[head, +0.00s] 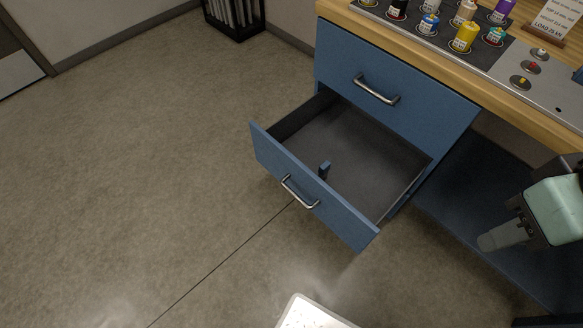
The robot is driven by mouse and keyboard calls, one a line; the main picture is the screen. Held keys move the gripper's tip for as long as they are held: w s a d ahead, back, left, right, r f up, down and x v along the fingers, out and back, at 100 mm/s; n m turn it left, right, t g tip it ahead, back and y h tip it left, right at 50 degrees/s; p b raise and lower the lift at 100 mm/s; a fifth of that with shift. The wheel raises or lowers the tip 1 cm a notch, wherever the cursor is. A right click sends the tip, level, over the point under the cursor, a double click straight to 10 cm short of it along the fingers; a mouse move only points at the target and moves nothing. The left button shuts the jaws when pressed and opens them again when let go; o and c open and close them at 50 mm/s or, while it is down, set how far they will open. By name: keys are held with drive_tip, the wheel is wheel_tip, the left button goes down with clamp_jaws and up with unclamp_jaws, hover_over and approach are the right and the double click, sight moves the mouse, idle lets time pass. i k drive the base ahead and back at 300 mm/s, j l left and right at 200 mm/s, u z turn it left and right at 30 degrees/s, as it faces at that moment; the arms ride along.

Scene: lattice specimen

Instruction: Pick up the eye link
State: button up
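A small dark-blue upright piece (324,169) stands in the open drawer, close to the inside of its front panel. It may be the eye link, but it is too small for me to make out an eye. The open blue drawer (365,170) is otherwise bare on its grey floor. My gripper (490,240) is at the right, well to the right of the drawer and apart from the piece. Its grey fingers point left. I see them from the side and cannot tell whether they are apart; nothing shows held in them.
A closed blue drawer (400,85) with a metal handle is above the open one. The wooden worktop (480,67) carries several coloured bottles and small round pads with parts on a grey panel (508,70). A black bin (236,18) stands at the back. The floor at left is clear.

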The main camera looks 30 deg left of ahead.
sight(323, 169)
drive_tip(key=u, duration=0.95)
drive_tip(key=i+l+z, duration=0.1)
drive_tip(key=i, duration=0.4)
drive_tip(key=i+l+z, duration=0.15)
drive_tip(key=i, duration=0.3)
